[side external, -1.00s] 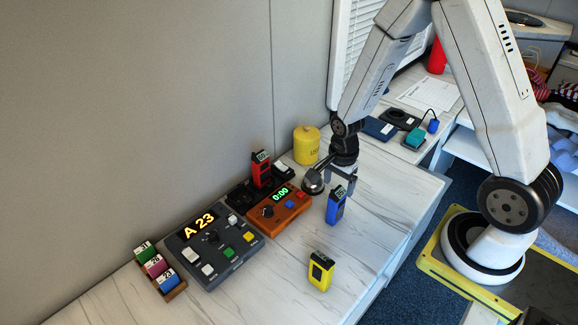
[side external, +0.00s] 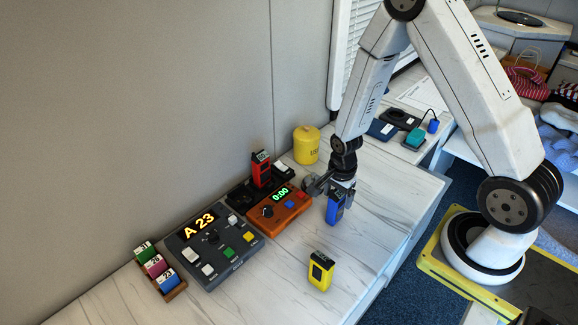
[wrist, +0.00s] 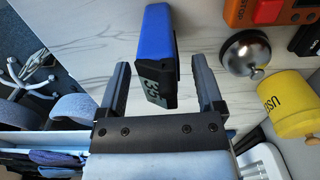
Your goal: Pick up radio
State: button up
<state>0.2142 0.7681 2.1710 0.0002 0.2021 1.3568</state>
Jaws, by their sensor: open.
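Three radios are in the side view: a blue one (side external: 335,210), a yellow one (side external: 320,271) standing near the front of the table, and a red one (side external: 261,170) upright in a black holder (side external: 246,192). My gripper (side external: 341,192) is open at the top of the blue radio. In the wrist view the blue radio (wrist: 157,45) extends between and beyond the two open fingers (wrist: 162,88). Its small display reads 35. A gap shows on each side of it. In the side view the gripper hides part of its top.
A silver bell (wrist: 246,53) stands close beside my gripper. An orange timer box (side external: 281,213), a grey control panel (side external: 215,248), a yellow canister (side external: 306,146) and a rack of coloured tags (side external: 176,291) line the wall side. The table's front right is clear.

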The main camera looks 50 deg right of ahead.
grip_shut()
dwell(0.3)
dwell(1.2)
